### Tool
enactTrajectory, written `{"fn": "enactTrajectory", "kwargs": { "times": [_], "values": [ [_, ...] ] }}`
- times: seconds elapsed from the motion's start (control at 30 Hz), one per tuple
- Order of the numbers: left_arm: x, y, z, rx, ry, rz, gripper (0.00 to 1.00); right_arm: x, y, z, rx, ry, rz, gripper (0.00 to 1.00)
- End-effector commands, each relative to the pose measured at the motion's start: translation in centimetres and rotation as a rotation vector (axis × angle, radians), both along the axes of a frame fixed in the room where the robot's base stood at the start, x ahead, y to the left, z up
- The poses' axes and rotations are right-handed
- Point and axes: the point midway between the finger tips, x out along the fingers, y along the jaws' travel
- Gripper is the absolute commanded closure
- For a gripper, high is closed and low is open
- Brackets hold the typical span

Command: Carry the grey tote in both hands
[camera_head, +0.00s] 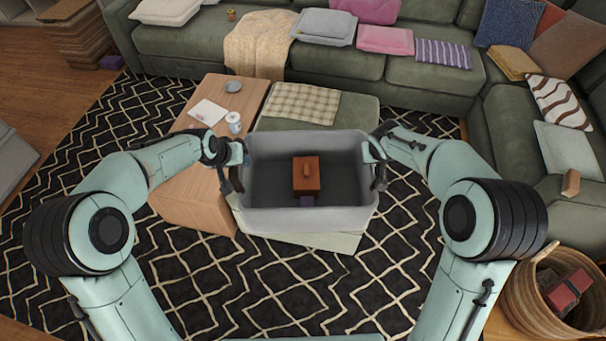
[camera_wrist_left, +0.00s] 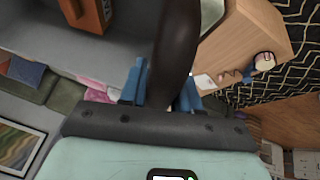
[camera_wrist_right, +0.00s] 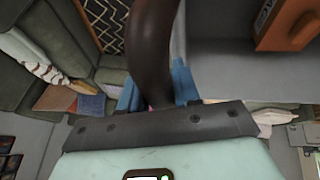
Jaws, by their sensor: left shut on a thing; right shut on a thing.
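The grey tote (camera_head: 305,222) is in the middle of the head view, held between my two arms in front of the green ottoman. My left gripper (camera_head: 232,180) is shut on the tote's dark left handle (camera_wrist_left: 176,45). My right gripper (camera_head: 378,177) is shut on the dark right handle (camera_wrist_right: 150,50). The tote looks about level. The head view does not show clearly how high it is above what lies below.
A wooden coffee table (camera_head: 190,200) with a white mug (camera_head: 234,122) stands close on the left. The green ottoman (camera_head: 340,112) is behind the tote. A green sectional (camera_head: 420,80) spans the back and right. A wicker basket (camera_head: 525,300) stands at lower right. Patterned rug (camera_head: 290,290) lies open in front.

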Motion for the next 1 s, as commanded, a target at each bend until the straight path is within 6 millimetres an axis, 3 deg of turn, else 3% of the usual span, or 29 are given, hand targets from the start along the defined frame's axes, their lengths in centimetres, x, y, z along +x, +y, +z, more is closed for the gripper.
{"fn": "enactTrajectory", "kwargs": {
  "times": [1.0],
  "values": [
    [0.2, -0.2, -9.1, -0.002, -0.001, -0.003, 1.0, 0.3, 0.1, -9.1, 0.002, -0.001, 0.001, 1.0]
  ]
}}
